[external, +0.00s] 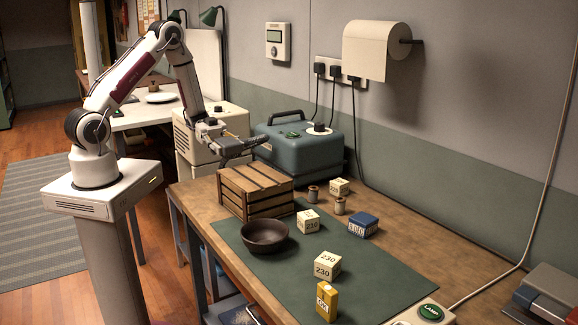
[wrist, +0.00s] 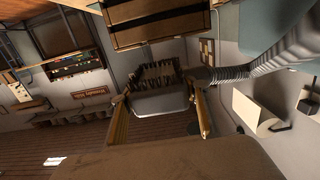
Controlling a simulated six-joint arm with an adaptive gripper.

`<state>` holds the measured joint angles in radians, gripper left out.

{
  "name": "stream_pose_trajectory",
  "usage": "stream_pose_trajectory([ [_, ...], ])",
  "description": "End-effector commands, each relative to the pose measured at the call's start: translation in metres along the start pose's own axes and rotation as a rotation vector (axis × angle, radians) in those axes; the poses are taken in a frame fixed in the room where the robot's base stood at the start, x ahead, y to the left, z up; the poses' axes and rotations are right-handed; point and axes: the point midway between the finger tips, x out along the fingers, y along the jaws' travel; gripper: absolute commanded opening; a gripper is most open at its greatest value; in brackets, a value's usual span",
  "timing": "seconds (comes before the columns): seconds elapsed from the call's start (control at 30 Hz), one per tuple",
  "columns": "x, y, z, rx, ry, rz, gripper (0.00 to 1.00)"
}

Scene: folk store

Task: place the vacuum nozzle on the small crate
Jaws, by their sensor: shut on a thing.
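In the wrist view the nozzle (wrist: 160,104) sits between the two fingers, grey with a row of dark bristles. A ribbed grey tube (wrist: 255,66) runs from beside it to the upper right. The nozzle is clear of the crate top.
A blue-grey machine (external: 333,150) with a handle stands behind the crate. A dark bowl (external: 264,237) is in front of it on the green mat (external: 375,262). Several lettered blocks, two spools (external: 313,194) and a yellow box (external: 326,301) are to the right. A paper roll (external: 366,50) hangs on the wall.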

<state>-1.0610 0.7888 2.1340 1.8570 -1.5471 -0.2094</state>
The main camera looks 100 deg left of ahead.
Motion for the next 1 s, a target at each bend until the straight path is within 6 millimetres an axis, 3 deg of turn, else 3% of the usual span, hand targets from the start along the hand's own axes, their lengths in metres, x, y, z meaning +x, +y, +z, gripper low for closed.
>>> stream_pose_trajectory([
  [0.6, 0.111, -0.016, -0.073, 0.004, 0.02, 0.002, 0.21],
  [0.8, 0.13, -0.015, -0.088, 0.001, 0.031, 0.0, 0.21],
  [1.0, 0.136, -0.015, -0.092, -0.001, 0.034, 0.0, 0.21],
])
